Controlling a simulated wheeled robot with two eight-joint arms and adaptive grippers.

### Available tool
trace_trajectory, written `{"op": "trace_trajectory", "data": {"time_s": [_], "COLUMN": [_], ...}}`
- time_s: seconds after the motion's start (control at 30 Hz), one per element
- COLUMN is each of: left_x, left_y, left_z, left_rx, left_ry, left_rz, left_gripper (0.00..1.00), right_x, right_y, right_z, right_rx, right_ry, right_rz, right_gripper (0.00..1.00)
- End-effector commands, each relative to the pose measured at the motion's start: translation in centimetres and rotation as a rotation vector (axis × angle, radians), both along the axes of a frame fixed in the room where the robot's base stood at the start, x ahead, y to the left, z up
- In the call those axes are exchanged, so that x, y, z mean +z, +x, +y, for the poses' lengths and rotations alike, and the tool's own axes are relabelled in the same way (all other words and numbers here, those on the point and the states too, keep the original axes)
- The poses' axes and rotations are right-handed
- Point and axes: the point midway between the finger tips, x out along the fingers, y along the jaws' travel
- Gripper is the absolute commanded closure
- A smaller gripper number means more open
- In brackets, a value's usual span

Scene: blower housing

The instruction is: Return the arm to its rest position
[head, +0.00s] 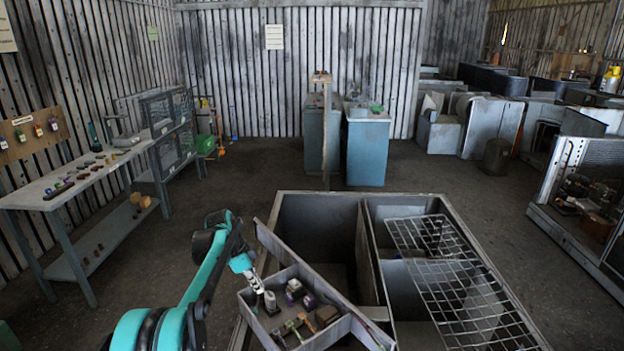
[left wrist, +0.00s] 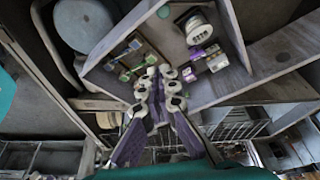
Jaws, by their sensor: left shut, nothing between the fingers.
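My left arm (head: 213,262), teal and black, reaches in from the lower left of the head view. My left gripper (head: 263,294) is over the left part of a grey divided tray (head: 290,258). In the left wrist view the gripper (left wrist: 158,75) has its fingers together with nothing between them. Near the fingertips in that view, the tray (left wrist: 245,92) holds a white spool (left wrist: 198,30), purple-and-white pieces (left wrist: 207,60) and green pieces (left wrist: 128,72). I cannot tell the exact gap between fingertips and tray. My right gripper is not in view.
The tray sits askew over a large open grey housing (head: 310,197) with deep compartments. A wire grid (head: 455,275) leans across its right side. A workbench (head: 80,182) with small parts stands at left. Floor (head: 250,165) is clear between them and behind the housing.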

Motion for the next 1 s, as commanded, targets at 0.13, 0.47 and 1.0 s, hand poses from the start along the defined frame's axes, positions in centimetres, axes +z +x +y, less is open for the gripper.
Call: {"op": "trace_trajectory", "data": {"time_s": [0.13, 0.47, 1.0], "left_x": [3.6, 8.3, 1.8], "left_y": [-3.7, -15.6, -34.5], "left_z": [-0.9, -2.5, -2.8], "left_rx": [0.17, 0.617, 1.225], "left_ry": [0.028, 0.038, -0.149], "left_rz": [-0.012, -0.08, -0.232], "left_gripper": [1.0, 1.0, 1.0], "right_x": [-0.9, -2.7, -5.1], "right_y": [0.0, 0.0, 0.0], "right_z": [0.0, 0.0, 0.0], "right_rx": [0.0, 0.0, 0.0], "right_ry": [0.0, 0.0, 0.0], "right_rz": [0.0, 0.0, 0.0], "right_gripper": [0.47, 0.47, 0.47]}}
